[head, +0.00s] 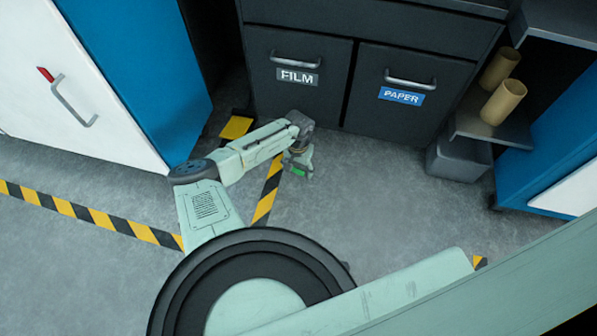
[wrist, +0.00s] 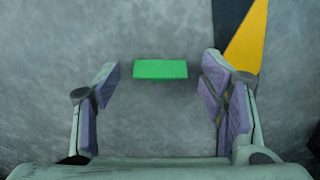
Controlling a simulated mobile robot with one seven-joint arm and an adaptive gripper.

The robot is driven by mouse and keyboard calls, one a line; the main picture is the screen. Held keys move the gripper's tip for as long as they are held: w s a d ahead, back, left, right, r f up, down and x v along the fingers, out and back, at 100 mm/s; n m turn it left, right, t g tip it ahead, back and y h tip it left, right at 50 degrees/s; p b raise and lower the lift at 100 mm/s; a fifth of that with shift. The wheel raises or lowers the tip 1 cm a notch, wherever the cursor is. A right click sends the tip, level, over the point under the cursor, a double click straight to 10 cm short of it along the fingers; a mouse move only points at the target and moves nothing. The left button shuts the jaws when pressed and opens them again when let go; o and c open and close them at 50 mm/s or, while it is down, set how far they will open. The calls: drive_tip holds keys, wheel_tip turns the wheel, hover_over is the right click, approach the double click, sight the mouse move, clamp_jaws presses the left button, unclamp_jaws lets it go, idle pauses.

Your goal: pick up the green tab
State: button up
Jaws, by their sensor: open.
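The green tab (wrist: 160,69) is a small flat bright green block lying on the grey floor. In the wrist view it shows just beyond the fingertips and between their lines. My gripper (wrist: 160,82) is open and empty, with one finger to each side of the tab and apart from it. In the head view my gripper (head: 298,168) points down near the floor, and a small part of the green tab (head: 298,171) shows beside it. The rest of the tab is hidden there by the gripper.
Yellow and black floor tape (head: 266,192) runs close to the gripper. Dark cabinets labelled FILM (head: 297,77) and PAPER (head: 400,97) stand behind. Cardboard rolls (head: 503,102) rest on a shelf at right, above a grey bin (head: 458,160). Open floor lies right of the gripper.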

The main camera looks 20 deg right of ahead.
drive_tip(key=shift+c, duration=0.4)
drive_tip(key=c, duration=0.8)
drive_tip(key=shift+r, duration=0.1)
